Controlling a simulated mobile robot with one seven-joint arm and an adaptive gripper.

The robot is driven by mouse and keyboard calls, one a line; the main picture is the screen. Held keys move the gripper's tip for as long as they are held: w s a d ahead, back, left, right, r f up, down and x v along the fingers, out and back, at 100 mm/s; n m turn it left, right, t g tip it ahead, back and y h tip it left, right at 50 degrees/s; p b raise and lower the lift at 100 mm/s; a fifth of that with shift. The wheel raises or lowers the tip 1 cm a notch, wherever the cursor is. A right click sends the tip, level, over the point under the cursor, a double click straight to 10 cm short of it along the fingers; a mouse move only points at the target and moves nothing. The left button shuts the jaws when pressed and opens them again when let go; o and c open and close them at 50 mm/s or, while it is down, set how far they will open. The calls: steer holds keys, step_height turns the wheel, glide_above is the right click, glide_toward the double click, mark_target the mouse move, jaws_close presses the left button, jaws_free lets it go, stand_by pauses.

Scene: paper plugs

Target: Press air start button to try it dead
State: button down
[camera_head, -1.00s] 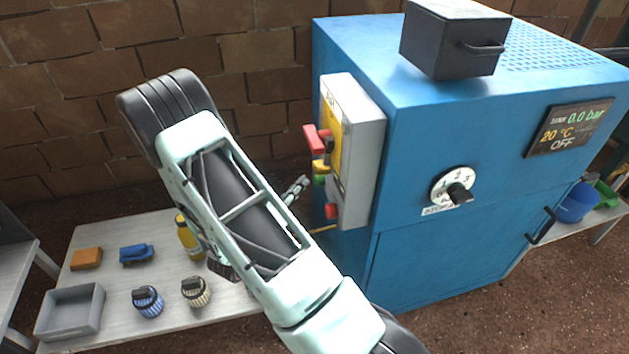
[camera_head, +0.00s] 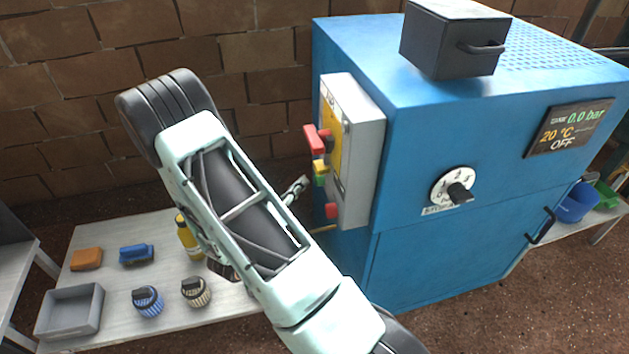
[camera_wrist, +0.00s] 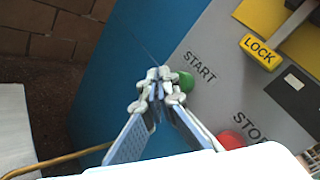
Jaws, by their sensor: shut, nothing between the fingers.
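The green START button (camera_wrist: 186,82) sits on the grey control box, beside the printed word START in the wrist view. The box (camera_head: 362,150) is fixed to the left side of the blue machine (camera_head: 480,240). My gripper (camera_wrist: 157,88) is shut and empty, its fingertips just left of the green button in the wrist view and partly overlapping its edge. I cannot tell whether they touch it. In the head view my gripper (camera_head: 299,187) is small, left of the box. The red STOP button (camera_wrist: 231,140) is partly hidden. The display (camera_head: 568,128) reads 0.0 bar, 20 °C, OFF.
A yellow LOCK piece (camera_wrist: 260,50) and a red handle (camera_head: 315,139) are on the box above the buttons. A bench (camera_head: 115,235) at left holds a grey tray (camera_head: 70,312), a yellow bottle (camera_head: 188,238) and smaller items. A brick wall stands behind.

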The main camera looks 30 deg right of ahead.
steer(key=shift+s+d, duration=0.1)
steer(key=shift+d, duration=0.3)
steer(key=shift+s+d, duration=0.2)
steer(key=shift+d, duration=0.35)
stand_by(1.0)
steer(key=shift+a, duration=0.15)
steer(key=shift+w+a+p, duration=0.25)
steer(key=shift+a+p, duration=0.1)
steer(key=shift+a, duration=0.4)
steer(key=shift+w+a, duration=0.25)
steer(key=shift+a, duration=0.55)
steer(key=shift+w+a, duration=0.25)
steer(key=shift+a, duration=0.6)
steer(key=shift+w+a, duration=0.25)
steer(key=shift+a, duration=0.55)
